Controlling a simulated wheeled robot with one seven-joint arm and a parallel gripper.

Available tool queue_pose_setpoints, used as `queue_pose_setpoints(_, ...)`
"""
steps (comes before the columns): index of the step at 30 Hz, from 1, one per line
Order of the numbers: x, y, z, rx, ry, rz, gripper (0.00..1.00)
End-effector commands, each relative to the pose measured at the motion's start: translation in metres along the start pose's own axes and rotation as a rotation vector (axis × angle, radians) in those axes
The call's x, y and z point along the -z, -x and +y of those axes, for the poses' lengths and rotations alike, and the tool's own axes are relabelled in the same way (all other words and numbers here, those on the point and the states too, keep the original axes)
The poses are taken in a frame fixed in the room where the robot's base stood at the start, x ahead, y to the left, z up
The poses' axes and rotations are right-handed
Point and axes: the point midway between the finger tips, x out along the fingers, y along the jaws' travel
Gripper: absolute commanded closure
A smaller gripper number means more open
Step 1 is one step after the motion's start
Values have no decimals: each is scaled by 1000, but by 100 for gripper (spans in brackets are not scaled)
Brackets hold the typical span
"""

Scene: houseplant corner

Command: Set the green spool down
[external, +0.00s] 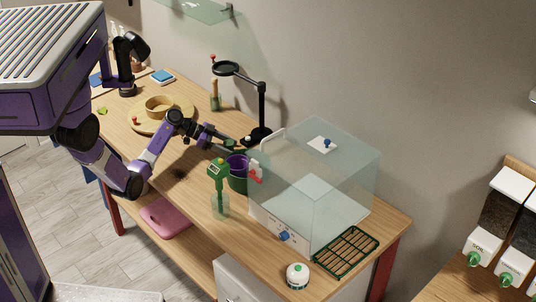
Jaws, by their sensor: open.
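I cannot make out a green spool for certain. My gripper (230,144) is open, reaching right over the table, just above and behind a dark green pot (237,183) with a purple inside. Whether anything sits between or under its fingers is too small to tell. A small light-green item (102,111) lies at the left of the table. A white rounded item with a green top (297,277) stands at the near right corner. Neither is clearly a spool.
A clear box (330,190) fills the right of the table (178,172). A green-topped bottle (218,185) stands in front of the pot. A black magnifier stand (262,105) is behind the gripper. A round wooden board (150,124) lies left. A slatted green tray (346,252) is at the right.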

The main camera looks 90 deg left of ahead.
Motion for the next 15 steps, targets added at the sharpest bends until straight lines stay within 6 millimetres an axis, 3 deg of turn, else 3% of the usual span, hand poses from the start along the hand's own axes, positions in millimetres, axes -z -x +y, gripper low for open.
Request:
queue_pose_setpoints(7, 3, 11, -1, 4, 0, 2, 40)
queue_pose_setpoints(15, 2, 66, -1, 4, -1, 1, 40)
